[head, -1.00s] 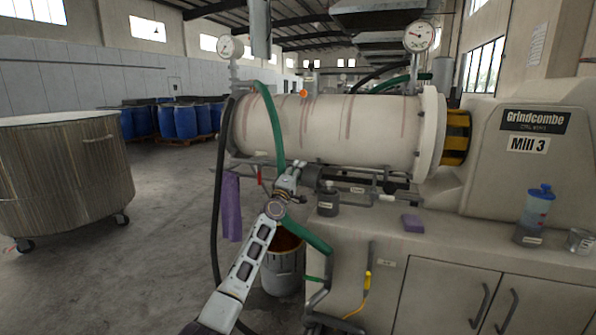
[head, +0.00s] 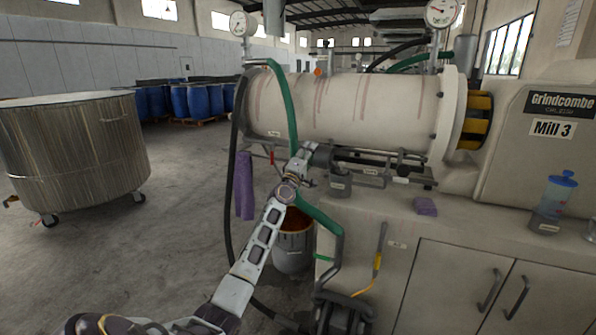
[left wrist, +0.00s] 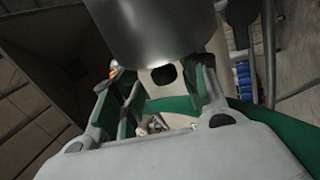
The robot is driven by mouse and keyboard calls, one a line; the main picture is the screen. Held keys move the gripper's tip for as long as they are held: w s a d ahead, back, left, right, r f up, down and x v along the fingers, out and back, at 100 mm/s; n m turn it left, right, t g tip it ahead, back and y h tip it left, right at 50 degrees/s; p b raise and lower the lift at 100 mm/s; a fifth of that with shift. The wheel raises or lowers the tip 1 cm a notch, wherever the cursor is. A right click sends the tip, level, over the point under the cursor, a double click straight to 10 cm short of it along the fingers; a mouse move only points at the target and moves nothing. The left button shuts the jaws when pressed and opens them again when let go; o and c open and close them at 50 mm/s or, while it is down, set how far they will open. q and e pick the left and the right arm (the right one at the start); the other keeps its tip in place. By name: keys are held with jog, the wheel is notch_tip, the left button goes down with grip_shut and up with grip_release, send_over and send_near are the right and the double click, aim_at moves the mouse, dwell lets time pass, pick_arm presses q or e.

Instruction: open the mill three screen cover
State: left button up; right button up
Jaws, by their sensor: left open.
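The mill marked Mill 3 (head: 555,129) has a long, pale, streaked horizontal barrel (head: 350,108) above a cabinet. A short grey cylindrical part (head: 325,158) sits below the barrel's left half; I cannot tell whether it is the screen cover. My left gripper (head: 309,151) is open just left of this part, below the barrel. In the left wrist view, the open fingers (left wrist: 163,85) are below and in front of a smooth grey metal cylinder (left wrist: 155,25). Contact is unclear. My right gripper is not in view.
A green hose (head: 284,95) and a black hose (head: 232,190) hang close to my left arm. A bucket (head: 293,247) stands below. A purple block (head: 425,206) and a bottle (head: 553,202) are on the cabinet top. A large metal vat (head: 75,150) stands left on open floor.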

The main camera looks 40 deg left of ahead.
pick_arm(q)
jog(key=v, duration=1)
dwell(0.4)
